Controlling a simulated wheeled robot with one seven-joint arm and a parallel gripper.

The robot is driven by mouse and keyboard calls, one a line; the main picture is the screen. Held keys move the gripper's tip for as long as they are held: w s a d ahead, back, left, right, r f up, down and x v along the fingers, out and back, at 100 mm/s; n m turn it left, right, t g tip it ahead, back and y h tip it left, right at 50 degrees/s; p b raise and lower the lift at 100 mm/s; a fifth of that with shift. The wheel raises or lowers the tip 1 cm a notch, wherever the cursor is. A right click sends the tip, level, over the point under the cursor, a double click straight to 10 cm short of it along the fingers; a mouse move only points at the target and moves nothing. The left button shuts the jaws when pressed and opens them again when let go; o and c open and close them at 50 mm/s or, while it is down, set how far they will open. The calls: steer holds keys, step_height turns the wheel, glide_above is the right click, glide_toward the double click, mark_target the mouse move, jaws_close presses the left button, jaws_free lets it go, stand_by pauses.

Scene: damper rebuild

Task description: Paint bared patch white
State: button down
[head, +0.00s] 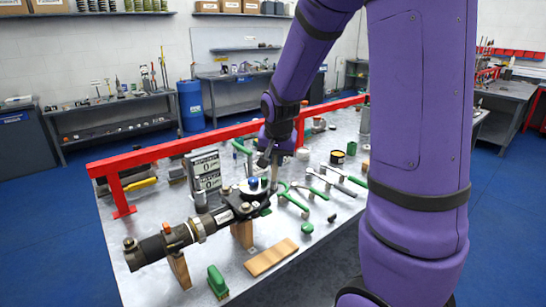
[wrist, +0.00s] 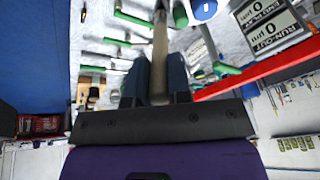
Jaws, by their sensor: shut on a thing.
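The damper (head: 165,241), a dark cylinder with brass-coloured collars and a small white label, lies across wooden blocks at the table's front left. I cannot make out a bared patch on it. My gripper (head: 275,154) is above the table, beyond the damper's right end. It also shows in the wrist view (wrist: 157,82), shut on a slim grey-brown handle (wrist: 160,50). The handle's far end is out of that view, so I cannot tell whether it is a brush. A small white pot (head: 303,153) and a yellow-banded dark tin (head: 337,158) stand right of my gripper.
Several green-handled tools (head: 293,199) lie right of the damper. A blue-topped part (head: 253,183) stands near its right end. Sign plates (head: 205,171) stand behind it, and a red rail (head: 225,134) runs along the table's back. A wooden block (head: 271,257) lies in front.

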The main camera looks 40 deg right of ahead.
steer(key=shift+w, duration=0.15)
steer(key=shift+w+a, duration=0.1)
steer(key=shift+w, duration=2.95)
steer(key=shift+d, duration=0.25)
steer(key=shift+s+d, duration=0.1)
steer(key=shift+s, duration=3.1)
steer(key=shift+w, duration=3.2)
steer(key=shift+r, duration=0.1)
steer(key=shift+r, duration=3.05)
